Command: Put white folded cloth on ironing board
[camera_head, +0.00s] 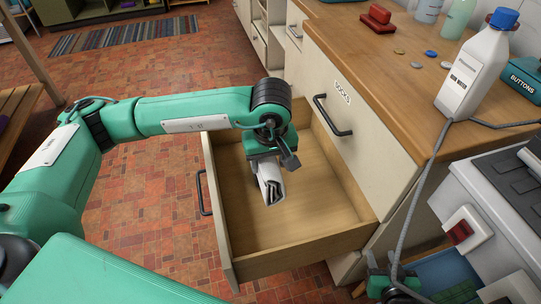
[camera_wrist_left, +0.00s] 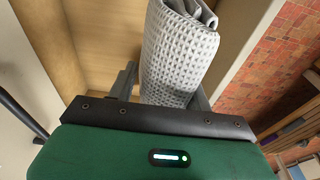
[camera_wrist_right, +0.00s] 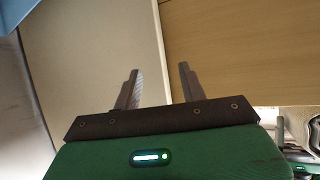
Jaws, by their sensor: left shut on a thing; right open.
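The white folded cloth (camera_head: 270,187) hangs in my left gripper (camera_head: 266,162), over the inside of an open wooden drawer (camera_head: 300,256). In the left wrist view the cloth (camera_wrist_left: 178,55) shows as a pale grey-white waffle-weave roll between the two fingers. My left gripper is shut on it. My right gripper (camera_head: 396,284) is low at the bottom right of the head view, partly hidden by a grey cord. The right wrist view shows its fingers (camera_wrist_right: 160,88) apart with nothing between them. I cannot make out an ironing board in any view.
The open drawer sticks out below a shut drawer labelled SOCKS (camera_head: 343,93). The wooden counter (camera_head: 375,60) holds an iron water bottle (camera_head: 472,75), a red block (camera_head: 377,19) and several buttons. A white appliance (camera_head: 480,215) stands at right. Brick floor (camera_head: 140,185) is clear at left.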

